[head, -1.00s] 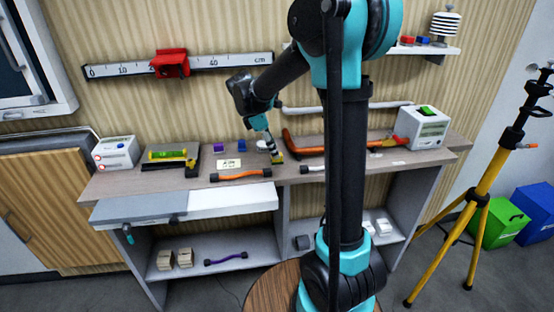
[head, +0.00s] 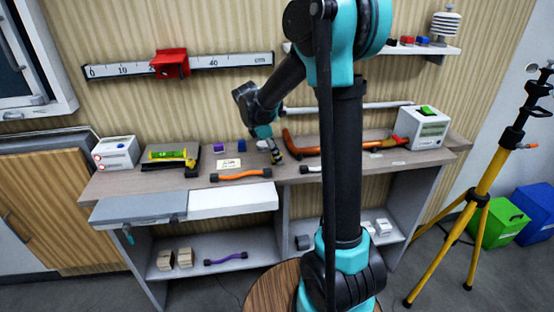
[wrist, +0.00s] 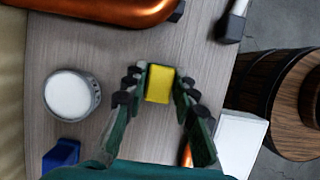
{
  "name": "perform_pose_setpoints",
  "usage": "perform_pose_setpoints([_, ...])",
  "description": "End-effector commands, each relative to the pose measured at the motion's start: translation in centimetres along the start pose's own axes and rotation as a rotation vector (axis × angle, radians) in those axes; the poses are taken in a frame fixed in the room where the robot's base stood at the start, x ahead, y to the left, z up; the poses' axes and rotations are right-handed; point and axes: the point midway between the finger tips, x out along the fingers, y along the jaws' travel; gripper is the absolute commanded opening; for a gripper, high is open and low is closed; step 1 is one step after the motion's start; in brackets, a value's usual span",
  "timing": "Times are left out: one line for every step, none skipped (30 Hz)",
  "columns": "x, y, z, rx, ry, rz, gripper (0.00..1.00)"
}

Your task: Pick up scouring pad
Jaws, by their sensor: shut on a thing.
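The scouring pad (wrist: 160,84) is a small yellow block in the middle of the wrist view, between my two fingertips. My gripper (wrist: 157,88) is shut on it, with one dark finger on its left side and one on its right.
On the worktop (wrist: 105,45), a white round-topped cylinder (wrist: 71,94) and a blue block (wrist: 61,156) are left of my gripper. A large orange tool (wrist: 100,10) lies across the top of the wrist view. An orange-handled bar (head: 241,174) lies near the front edge.

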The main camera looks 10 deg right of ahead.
Motion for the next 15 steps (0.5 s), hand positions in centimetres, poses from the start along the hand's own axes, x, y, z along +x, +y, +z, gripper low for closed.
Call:
perform_pose_setpoints([0.0,0.0,0.0,0.0,0.0,0.0,0.0])
perform_pose_setpoints([0.0,0.0,0.0,0.0,0.0,0.0,0.0])
perform_pose_setpoints([0.0,0.0,0.0,0.0,0.0,0.0,0.0])
perform_pose_setpoints([0.0,0.0,0.0,0.0,0.0,0.0,0.0])
perform_pose_setpoints([0.0,0.0,0.0,0.0,0.0,0.0,0.0])
perform_pose_setpoints([-0.1,0.0,0.0,0.0,0.0,0.0,0.0])
perform_pose_setpoints([-0.1,0.0,0.1,0.0,0.0,0.0,0.0])
perform_pose_setpoints([-0.2,0.0,0.1,0.0,0.0,0.0,0.0])
perform_pose_setpoints([-0.3,0.0,0.1,0.0,0.0,0.0,0.0])
perform_pose_setpoints([-0.5,0.0,0.2,0.0,0.0,0.0,0.0])
perform_pose_setpoints([-0.7,0.0,0.3,0.0,0.0,0.0,0.0])
perform_pose_setpoints([-1.0,0.0,0.4,0.0,0.0,0.0,0.0])
perform_pose_setpoints([-1.3,0.0,0.5,0.0,0.0,0.0,0.0])
perform_pose_setpoints([-1.6,0.0,0.7,0.0,0.0,0.0,0.0])
perform_pose_setpoints([-2.2,0.0,0.9,0.0,0.0,0.0,0.0])
